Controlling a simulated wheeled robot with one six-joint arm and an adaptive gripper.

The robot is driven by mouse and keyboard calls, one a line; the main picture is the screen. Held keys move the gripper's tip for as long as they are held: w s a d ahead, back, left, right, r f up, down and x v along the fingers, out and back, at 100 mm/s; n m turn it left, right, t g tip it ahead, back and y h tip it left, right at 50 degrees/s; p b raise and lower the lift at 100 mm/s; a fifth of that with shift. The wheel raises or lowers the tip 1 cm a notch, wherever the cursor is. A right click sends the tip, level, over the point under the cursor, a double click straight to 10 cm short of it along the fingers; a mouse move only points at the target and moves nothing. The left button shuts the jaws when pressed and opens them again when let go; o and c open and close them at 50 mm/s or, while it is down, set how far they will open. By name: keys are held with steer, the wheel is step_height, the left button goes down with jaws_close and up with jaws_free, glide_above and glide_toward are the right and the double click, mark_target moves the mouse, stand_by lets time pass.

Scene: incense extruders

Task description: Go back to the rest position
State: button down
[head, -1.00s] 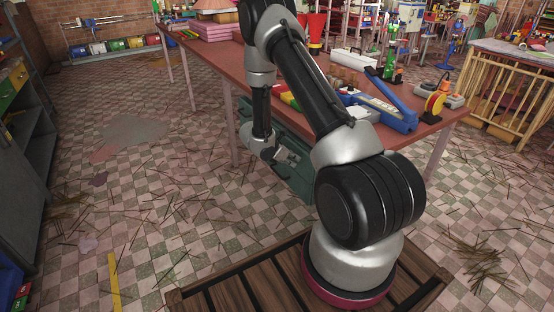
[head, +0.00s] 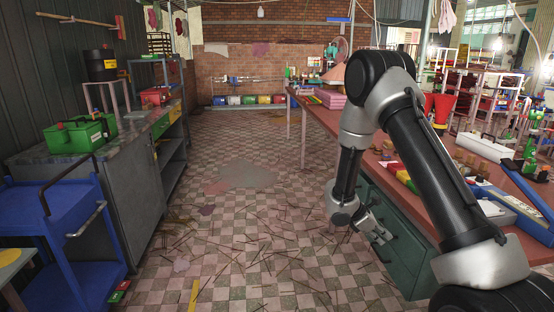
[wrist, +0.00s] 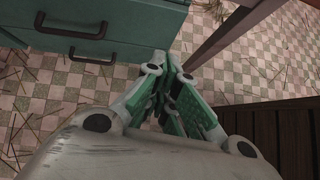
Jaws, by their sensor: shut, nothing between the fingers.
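My gripper (head: 381,236) hangs beside the front of the green drawer cabinet (head: 398,256) under the red-topped table, over the tiled floor. In the wrist view my gripper (wrist: 170,100) shows its fingers together, with nothing between them. The cabinet's teal drawer fronts with dark handles (wrist: 85,58) are at the upper left of that view, apart from the fingers. My arm is bent, with its upper part raised above the table edge.
The red table (head: 420,190) on the right carries a blue tool and several small items. A grey workbench (head: 120,205) with green cases (head: 75,137) and a blue cart (head: 62,225) stand on the left. The tiled floor between is open, with scattered sticks.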

steer(key=s+a+r+m+t+y, duration=0.1)
steer(key=s+r+m+y, duration=0.2)
steer(key=s+r, duration=0.6)
steer(key=s+a+r+m+t+y, duration=0.2)
steer(key=s+r+m, duration=0.6)
steer(key=r, duration=0.5)
steer(key=s+a+r+m+t+y, duration=0.1)
steer(key=s+r+m+y, duration=0.3)
steer(key=s+r, duration=0.7)
steer(key=shift+s+a+r+m+t, duration=0.35)
steer(key=shift+a+r+m, duration=0.3)
steer(key=shift+m, duration=0.25)
